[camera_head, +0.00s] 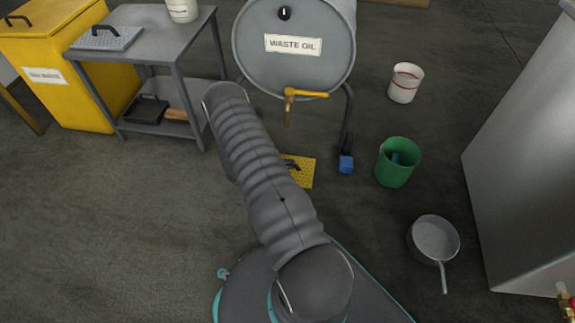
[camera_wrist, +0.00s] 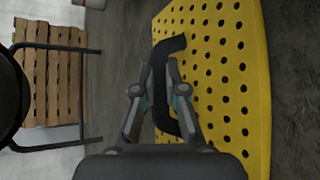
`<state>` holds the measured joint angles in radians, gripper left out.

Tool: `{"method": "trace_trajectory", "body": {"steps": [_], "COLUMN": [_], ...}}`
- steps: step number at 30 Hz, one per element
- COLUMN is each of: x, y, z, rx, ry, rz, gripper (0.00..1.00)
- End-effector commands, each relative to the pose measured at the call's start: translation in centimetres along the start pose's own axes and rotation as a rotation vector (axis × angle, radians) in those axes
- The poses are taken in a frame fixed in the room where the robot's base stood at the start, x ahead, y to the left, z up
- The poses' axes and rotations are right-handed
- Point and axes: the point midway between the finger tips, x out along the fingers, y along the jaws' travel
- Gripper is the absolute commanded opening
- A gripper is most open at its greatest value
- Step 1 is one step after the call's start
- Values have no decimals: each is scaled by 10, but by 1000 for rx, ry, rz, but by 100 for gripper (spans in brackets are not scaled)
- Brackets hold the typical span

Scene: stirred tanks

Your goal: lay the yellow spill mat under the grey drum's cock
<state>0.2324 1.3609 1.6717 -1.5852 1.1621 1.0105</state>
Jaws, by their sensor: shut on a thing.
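The grey drum (camera_head: 250,55), labelled WASTE OIL, lies on a dark stand at top centre in the head view. Its brass cock (camera_head: 289,108) has a yellow lever and points down. The yellow spill mat (camera_head: 305,178), perforated with a black handle, shows below the cock, slightly to the right in the picture. My arm hides part of it. In the wrist view the mat (camera_wrist: 232,65) fills the right side. My gripper (camera_wrist: 160,75) is shut on its black handle (camera_wrist: 172,48). I cannot tell whether the mat touches the floor.
A blue block (camera_head: 346,164) sits at the stand's foot. A green bucket (camera_head: 397,165), white bucket (camera_head: 405,84) and pan (camera_head: 434,238) stand to the right. A grey table (camera_head: 185,42) with a grey perforated mat (camera_head: 107,40) and a yellow bin (camera_head: 50,75) are at left.

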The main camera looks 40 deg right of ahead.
Motion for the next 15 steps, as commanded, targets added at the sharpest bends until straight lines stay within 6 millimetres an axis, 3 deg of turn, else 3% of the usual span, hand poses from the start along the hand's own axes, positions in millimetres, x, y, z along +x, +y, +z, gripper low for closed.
{"method": "trace_trajectory", "body": {"steps": [8, 9, 11, 12, 15], "x": [0, 0, 0, 0, 0], "y": [0, 0, 0, 0, 0], "z": [0, -1, -1, -1, 0], "rx": [1, 1, 1, 1, 0], "ry": [0, 1, 1, 1, 1], "rz": [0, 0, 0, 0, 0], "gripper": [0, 16, 30, 36, 36]}}
